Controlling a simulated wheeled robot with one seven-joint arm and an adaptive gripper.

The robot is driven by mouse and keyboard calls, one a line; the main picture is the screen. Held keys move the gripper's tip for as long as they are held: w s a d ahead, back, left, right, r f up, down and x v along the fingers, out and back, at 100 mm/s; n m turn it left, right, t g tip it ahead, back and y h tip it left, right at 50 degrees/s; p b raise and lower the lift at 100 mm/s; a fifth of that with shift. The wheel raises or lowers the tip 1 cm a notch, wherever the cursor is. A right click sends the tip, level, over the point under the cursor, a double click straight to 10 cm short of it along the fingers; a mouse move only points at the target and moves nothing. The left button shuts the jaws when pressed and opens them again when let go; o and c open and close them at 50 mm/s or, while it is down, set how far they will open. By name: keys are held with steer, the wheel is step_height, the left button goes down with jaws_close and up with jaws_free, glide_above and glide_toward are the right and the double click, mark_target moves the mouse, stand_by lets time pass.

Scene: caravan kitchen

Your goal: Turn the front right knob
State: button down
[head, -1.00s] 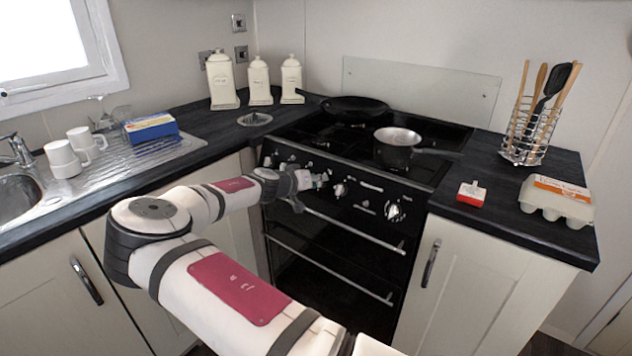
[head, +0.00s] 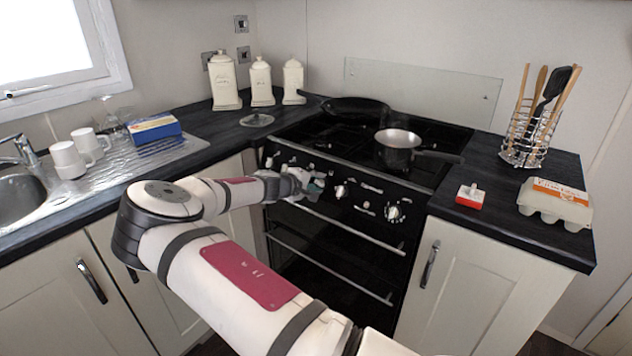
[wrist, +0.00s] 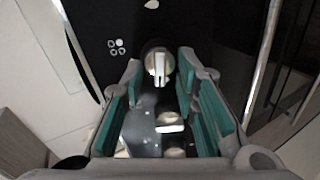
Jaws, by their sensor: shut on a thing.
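The black stove has a front panel (head: 366,205) with a row of silver knobs. Two larger knobs stand clear of my arm, one in the middle (head: 341,191) and one at the right (head: 393,213). My gripper (head: 314,185) is at the panel, just left of the middle knob, and hides part of the row. In the wrist view, its teal-padded fingers (wrist: 159,75) are on either side of a silver knob (wrist: 159,64) with a raised grip bar. The gripper is shut on this knob. More pale fittings (wrist: 171,128) show between the fingers. Exact pad contact is hard to see.
A saucepan (head: 397,147) and a frying pan (head: 355,109) stand on the hob. Oven door handles (head: 345,228) run below the panel. The right counter holds a red and white box (head: 470,196), an egg carton (head: 556,203) and a utensil rack (head: 526,145).

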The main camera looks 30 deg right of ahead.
steer(key=shift+f+n, duration=0.1)
steer(key=shift+n, duration=0.8)
steer(key=c, duration=1.4)
jaws_free()
steer(key=shift+o, duration=0.2)
steer(key=shift+a, duration=0.1)
steer(key=v, duration=1.2)
